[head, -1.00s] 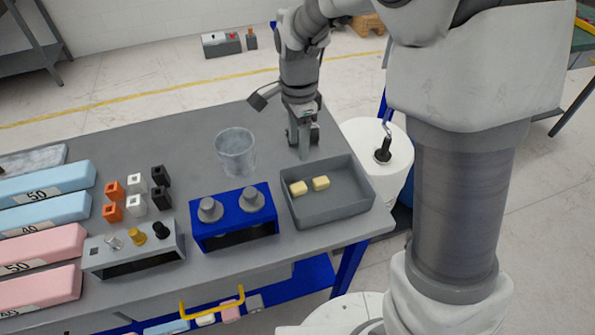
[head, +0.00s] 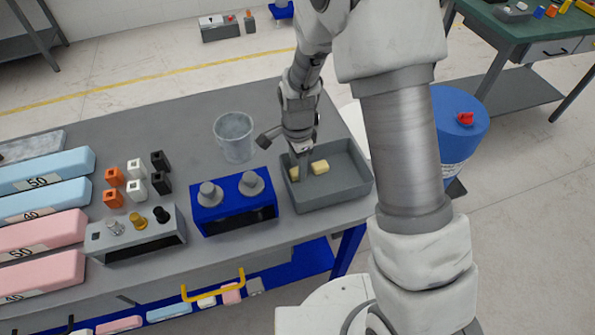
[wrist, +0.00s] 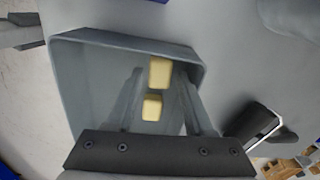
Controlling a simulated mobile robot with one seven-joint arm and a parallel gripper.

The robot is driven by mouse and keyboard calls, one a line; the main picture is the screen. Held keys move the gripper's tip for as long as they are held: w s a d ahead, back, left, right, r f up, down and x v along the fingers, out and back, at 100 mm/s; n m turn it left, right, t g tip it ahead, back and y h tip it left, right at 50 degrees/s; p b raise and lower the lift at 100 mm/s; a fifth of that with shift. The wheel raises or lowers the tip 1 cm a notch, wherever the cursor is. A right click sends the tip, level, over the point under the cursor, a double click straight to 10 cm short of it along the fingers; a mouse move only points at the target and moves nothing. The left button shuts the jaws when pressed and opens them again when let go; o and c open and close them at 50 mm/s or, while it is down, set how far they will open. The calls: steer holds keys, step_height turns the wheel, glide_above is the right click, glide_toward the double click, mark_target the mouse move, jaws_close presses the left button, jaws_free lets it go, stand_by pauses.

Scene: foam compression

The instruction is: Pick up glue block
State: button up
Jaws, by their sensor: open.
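Two small pale-yellow glue blocks lie in a grey open tray (head: 345,192) at the right end of the table. One glue block (head: 320,167) shows to the right of my gripper in the head view, and the other (head: 294,174) is partly hidden behind it. In the wrist view the blocks appear as an upper one (wrist: 159,72) and a lower one (wrist: 152,107), inside the tray (wrist: 75,85). My gripper (head: 304,172) is over the tray, pointing down, open and empty. Its fingers (wrist: 160,105) spread to either side of the blocks in the wrist view.
A blue holder (head: 235,212) with two grey knobs stands just left of the tray. A grey translucent cup (head: 234,138) is behind it. Small coloured blocks, a grey stand (head: 140,240) and foam bars (head: 45,180) lie further left. The tray walls surround the blocks.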

steer(key=shift+f, duration=0.55)
jaws_close()
steer(key=shift+r, duration=0.15)
